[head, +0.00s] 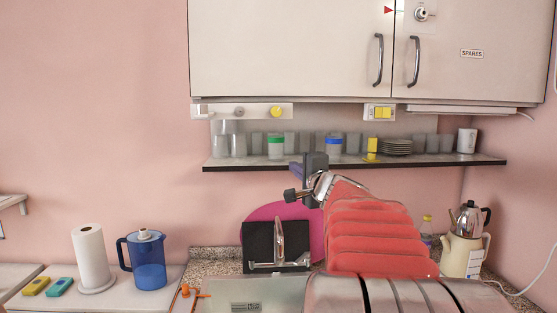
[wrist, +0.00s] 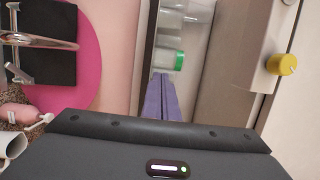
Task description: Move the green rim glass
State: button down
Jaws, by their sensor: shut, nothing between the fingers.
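The green rim glass (head: 276,148) stands upright on the wall shelf, left of the middle, among clear glasses. It also shows sideways in the wrist view (wrist: 168,61), just beyond my fingertips. My gripper (head: 308,158) is at the shelf's front, right of the green rim glass in the head view. Its purple fingers (wrist: 161,78) are together and empty. They look close to the glass, but I cannot tell whether they touch it.
A blue rim glass (head: 333,146) stands right of my gripper on the shelf (head: 230,164). A cabinet (head: 290,50) hangs close above, limiting headroom.

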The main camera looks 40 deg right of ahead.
aim_at(277, 156)
jog(key=shift+x, duration=6.95)
jog(key=shift+d, duration=0.1)
